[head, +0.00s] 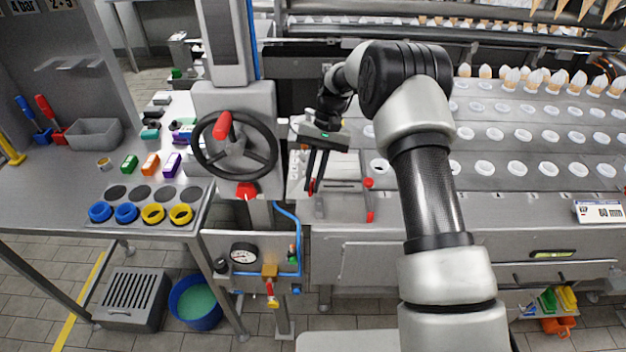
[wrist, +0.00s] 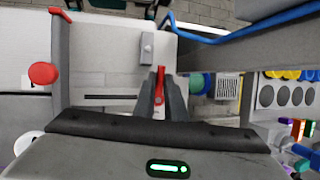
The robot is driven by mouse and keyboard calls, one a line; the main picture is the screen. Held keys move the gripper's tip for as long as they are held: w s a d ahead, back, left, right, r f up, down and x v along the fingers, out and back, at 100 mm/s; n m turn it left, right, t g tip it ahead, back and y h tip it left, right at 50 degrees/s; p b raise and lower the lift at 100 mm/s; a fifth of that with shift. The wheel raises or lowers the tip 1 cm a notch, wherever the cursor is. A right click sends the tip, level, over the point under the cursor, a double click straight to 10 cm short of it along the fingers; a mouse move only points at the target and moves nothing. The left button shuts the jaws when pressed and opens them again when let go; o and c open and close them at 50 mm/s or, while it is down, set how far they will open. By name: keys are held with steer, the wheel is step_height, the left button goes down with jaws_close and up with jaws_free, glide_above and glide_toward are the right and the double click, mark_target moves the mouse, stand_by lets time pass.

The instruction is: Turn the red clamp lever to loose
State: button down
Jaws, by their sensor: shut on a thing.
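The red clamp lever is a narrow red piece on the grey machine plate, left of the cone conveyor. In the wrist view the lever (wrist: 161,76) shows between my two dark fingertips. My gripper (wrist: 159,92) is shut on it. In the head view my gripper (head: 315,184) points down over the plate, and only a small red bit of the lever (head: 312,187) shows at the fingertips. The fingers hide most of the lever, and its exact angle is hard to tell.
A red-knobbed handle (head: 369,183) stands right of my gripper. A black handwheel (head: 235,146) with a red grip is to the left, with a red part (head: 247,190) below it. A slot (wrist: 108,97) and a small grey block (wrist: 147,46) are on the plate.

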steer(key=c, duration=1.8)
jaws_free()
steer(key=p+v, duration=0.1)
steer(key=v, duration=1.6)
steer(key=shift+w+d+r+p, duration=0.15)
steer(key=shift+r+p, duration=0.1)
steer(key=shift+p, duration=0.15)
